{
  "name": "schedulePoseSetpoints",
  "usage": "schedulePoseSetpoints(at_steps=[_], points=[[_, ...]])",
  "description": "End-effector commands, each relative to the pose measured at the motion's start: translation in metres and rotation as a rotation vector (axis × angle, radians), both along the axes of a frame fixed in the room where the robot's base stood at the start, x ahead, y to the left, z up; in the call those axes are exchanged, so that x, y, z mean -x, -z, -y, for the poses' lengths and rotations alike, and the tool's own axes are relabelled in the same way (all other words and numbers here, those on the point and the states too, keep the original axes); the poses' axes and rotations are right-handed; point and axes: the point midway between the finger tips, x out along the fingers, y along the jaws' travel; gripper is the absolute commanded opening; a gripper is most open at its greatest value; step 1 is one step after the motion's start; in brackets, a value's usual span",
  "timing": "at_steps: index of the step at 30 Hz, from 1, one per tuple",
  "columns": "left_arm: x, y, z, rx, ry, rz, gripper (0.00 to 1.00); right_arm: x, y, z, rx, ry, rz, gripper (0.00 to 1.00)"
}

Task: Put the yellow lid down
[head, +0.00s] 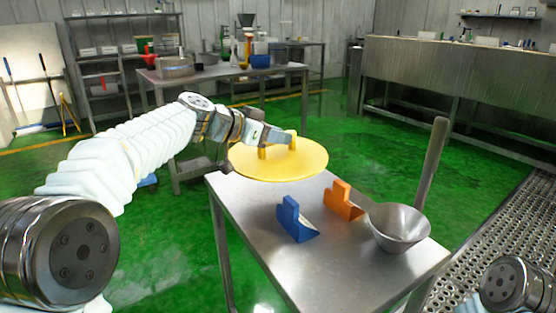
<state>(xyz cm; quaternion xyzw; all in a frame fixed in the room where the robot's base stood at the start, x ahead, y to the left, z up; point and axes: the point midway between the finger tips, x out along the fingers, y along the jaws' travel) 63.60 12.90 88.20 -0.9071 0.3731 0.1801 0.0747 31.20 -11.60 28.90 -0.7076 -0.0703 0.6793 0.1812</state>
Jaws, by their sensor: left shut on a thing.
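The yellow lid (290,165) is a flat round disc with a raised handle on top. It is held roughly level at the far left part of a steel table (310,270), and it hides the table edge behind it. I cannot tell whether its underside touches the table. My left gripper (289,139) is shut on the lid's handle, with the arm reaching in from the left. My right gripper is out of view; only a part of my right arm shows at the lower right corner.
On the steel table stand a blue scraper-like piece (293,220), an orange one (343,203) and a metal funnel-shaped scoop (399,228) with a long upright handle. The table's front is bare. Another table (225,71) with containers stands behind.

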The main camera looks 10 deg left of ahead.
Motion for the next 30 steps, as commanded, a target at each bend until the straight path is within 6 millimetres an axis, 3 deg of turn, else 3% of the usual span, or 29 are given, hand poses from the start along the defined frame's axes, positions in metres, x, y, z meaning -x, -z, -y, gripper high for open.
schedulePoseSetpoints(at_steps=[1,6,11,16,30], points=[[-0.009,0.015,-0.002,-0.001,-0.002,-0.008,0.00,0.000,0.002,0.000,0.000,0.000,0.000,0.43],[-0.028,0.038,-0.005,0.000,0.000,-0.003,0.00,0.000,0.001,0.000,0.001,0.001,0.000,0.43],[-0.037,0.049,-0.007,0.001,0.000,-0.004,0.00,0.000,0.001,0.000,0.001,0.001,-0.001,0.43],[-0.041,0.076,-0.007,0.002,0.002,-0.003,0.00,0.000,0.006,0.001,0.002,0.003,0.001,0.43],[-0.041,0.087,-0.008,0.002,0.001,0.000,0.00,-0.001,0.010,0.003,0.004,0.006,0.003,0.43]])
